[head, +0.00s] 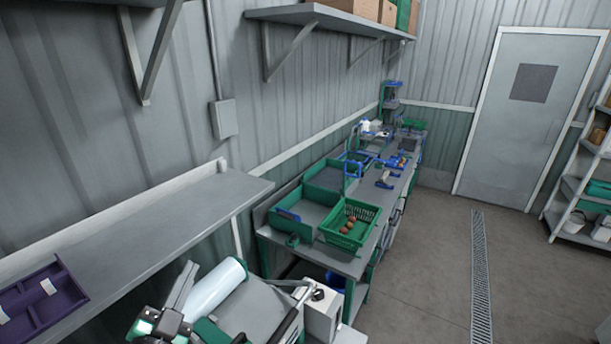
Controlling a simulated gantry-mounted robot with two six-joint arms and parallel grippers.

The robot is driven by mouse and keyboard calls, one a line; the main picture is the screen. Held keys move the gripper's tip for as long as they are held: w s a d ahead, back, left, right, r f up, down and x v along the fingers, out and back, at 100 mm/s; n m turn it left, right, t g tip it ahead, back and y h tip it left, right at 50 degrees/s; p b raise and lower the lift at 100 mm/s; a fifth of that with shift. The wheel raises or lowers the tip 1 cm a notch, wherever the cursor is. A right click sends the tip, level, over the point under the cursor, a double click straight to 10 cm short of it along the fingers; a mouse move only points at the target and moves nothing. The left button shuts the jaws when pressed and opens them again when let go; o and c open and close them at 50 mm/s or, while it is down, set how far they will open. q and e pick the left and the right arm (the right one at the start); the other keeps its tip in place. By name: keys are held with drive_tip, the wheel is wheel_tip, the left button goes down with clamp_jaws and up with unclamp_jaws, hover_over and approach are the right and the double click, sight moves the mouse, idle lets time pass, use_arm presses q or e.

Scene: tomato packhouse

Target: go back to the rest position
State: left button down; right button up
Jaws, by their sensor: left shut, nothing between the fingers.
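My left gripper (182,285) shows at the bottom left of the head view, its dark body with green lights cut by the lower edge. Its fingers look shut and hold nothing. It is beside a pale roll (215,288) on a grey machine; I cannot tell whether they touch. My right gripper is out of view.
A grey shelf (150,225) bearing a purple divided tray (62,293) runs along the left wall.

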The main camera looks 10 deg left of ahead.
use_arm(q)
drive_tip(key=s+d+r+t+h, duration=0.1)
drive_tip(key=d+r+t, duration=0.1)
drive_tip(key=r, duration=0.6)
drive_tip(key=s+d+r+t+h, duration=0.1)
drive_tip(key=d+r, duration=0.2)
drive_tip(key=r, duration=0.5)
drive_tip(key=s+d+r+n+t, duration=0.1)
drive_tip(key=s+r+n+t, duration=0.1)
drive_tip(key=s+r, duration=0.5)
drive_tip(key=s+d+r+n+t+h+p, duration=0.1)
drive_tip(key=s+d+r+n+t, duration=0.1)
drive_tip(key=s+r, duration=0.5)
drive_tip(key=shift+r+n+t+h+p, duration=0.3)
drive_tip(key=shift+r+n+t, duration=0.6)
drive_tip(key=shift+r, duration=1.35)
